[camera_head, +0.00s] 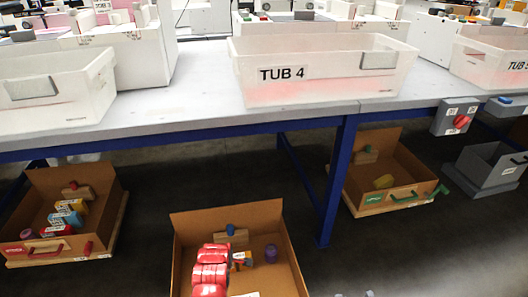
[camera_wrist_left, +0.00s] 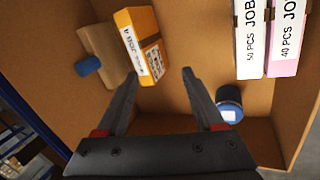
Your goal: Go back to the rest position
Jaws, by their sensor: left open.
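My left gripper (camera_wrist_left: 187,98) shows in the left wrist view. Its two dark fingers are spread apart, with nothing between them. It points into a brown cardboard box (camera_wrist_left: 185,40). A yellow box (camera_wrist_left: 140,45) with a printed label lies beyond the left finger. A brown block with a blue knob (camera_wrist_left: 88,66) is left of it. A jar with a dark blue lid (camera_wrist_left: 229,100) stands right of the right finger. My right gripper is not clearly seen in either view.
A grey bench top (camera_head: 190,95) on blue legs (camera_head: 337,180) carries white tubs, one marked TUB 4 (camera_head: 320,75). Open cardboard boxes stand below: left (camera_head: 25,205), centre (camera_head: 185,250) and right (camera_head: 415,170). White and pink upright packs (camera_wrist_left: 250,40) stand at the wrist view's upper right.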

